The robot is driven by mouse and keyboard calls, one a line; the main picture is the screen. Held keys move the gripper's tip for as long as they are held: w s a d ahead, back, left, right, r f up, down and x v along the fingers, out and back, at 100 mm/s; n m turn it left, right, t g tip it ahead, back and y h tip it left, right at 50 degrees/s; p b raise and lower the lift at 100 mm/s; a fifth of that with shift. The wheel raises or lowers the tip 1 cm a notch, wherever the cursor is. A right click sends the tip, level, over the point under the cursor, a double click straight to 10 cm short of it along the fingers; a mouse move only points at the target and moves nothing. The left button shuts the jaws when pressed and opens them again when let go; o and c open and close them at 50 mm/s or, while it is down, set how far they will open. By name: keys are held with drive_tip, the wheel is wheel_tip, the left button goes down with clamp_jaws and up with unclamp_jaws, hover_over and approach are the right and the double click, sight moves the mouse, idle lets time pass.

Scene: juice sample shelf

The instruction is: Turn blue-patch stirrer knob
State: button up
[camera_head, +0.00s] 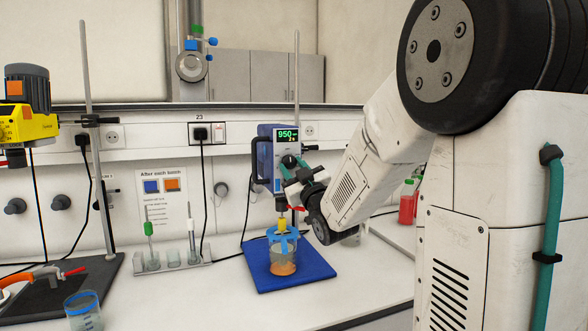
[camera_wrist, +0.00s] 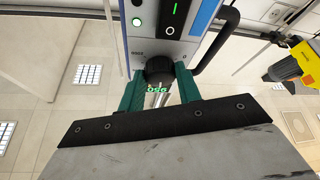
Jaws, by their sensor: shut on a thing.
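The stirrer (camera_head: 265,158) has a blue and grey body and stands on a rod behind the blue mat (camera_head: 318,270). Its green display (camera_head: 287,135) reads 950. The dark knob (camera_wrist: 158,66) on the stirrer's front sits between the green fingers of my gripper (camera_wrist: 160,80), which is shut on it. In the head view my gripper (camera_head: 293,168) reaches the stirrer's front from the right and hides most of the knob. A beaker (camera_head: 283,262) with orange liquid and a blue rim stands on the mat, below the stirrer.
A yellow stirrer (camera_head: 28,125) hangs at the left, above a dark base plate (camera_head: 95,290). A blue-rimmed beaker (camera_head: 83,310) stands at the front left. A rack (camera_head: 175,265) with probes is left of the mat. A red bottle (camera_head: 407,203) stands at the right.

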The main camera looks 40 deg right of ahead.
drive_tip(key=shift+a+m+h, duration=0.1)
drive_tip(key=shift+m+h, duration=0.3)
drive_tip(key=shift+m, duration=0.5)
drive_tip(key=o, duration=1)
drive_tip(key=v, duration=0.7)
drive_tip(key=shift+s, duration=0.35)
drive_tip(key=shift+f, duration=0.15)
